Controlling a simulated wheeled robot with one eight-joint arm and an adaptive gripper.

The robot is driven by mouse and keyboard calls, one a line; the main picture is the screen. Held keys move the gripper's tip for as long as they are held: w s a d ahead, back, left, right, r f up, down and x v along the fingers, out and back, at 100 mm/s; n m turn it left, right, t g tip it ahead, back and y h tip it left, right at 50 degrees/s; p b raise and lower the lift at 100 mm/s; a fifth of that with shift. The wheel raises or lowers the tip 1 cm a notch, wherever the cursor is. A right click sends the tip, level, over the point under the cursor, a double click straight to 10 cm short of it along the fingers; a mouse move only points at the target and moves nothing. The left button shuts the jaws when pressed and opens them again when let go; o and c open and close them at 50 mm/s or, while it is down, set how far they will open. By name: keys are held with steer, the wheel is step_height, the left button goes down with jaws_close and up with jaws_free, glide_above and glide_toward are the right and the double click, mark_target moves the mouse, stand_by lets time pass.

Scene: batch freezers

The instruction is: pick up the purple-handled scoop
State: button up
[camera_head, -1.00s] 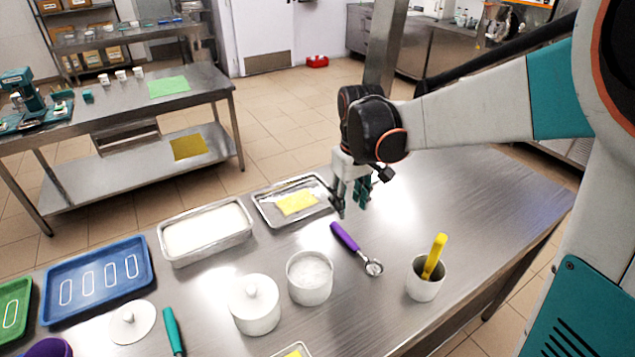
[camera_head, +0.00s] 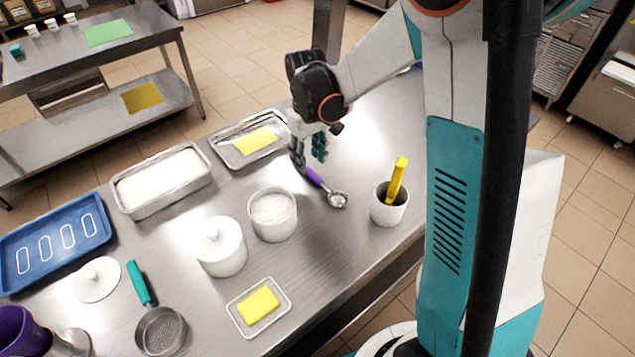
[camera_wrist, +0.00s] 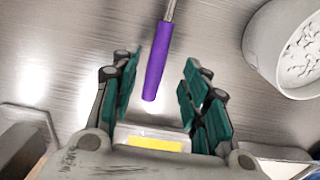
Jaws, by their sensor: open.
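The purple-handled scoop (camera_head: 315,178) lies on the steel table, its metal bowl end pointing to the lower right in the head view. My gripper (camera_head: 309,158) is above the handle end, and its fingers hide part of the handle there. In the wrist view my gripper (camera_wrist: 160,92) is open and empty. The purple handle (camera_wrist: 157,62) shows between the spread green finger pads, with no visible contact. The scoop's bowl is out of the wrist view.
A white tub of white contents (camera_head: 272,216) and a white cup with a yellow-handled tool (camera_head: 388,209) stand on either side of the scoop. A metal tray with a yellow cloth (camera_head: 226,158) lies just left of my gripper. The table right of my gripper is clear.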

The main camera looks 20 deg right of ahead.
mark_target(310, 171)
step_height(310, 171, down, 5)
steer(key=shift+w+d+f+b, duration=0.1)
steer(key=shift+w+f+b, duration=0.05)
steer(key=shift+b, duration=0.95)
jaws_close()
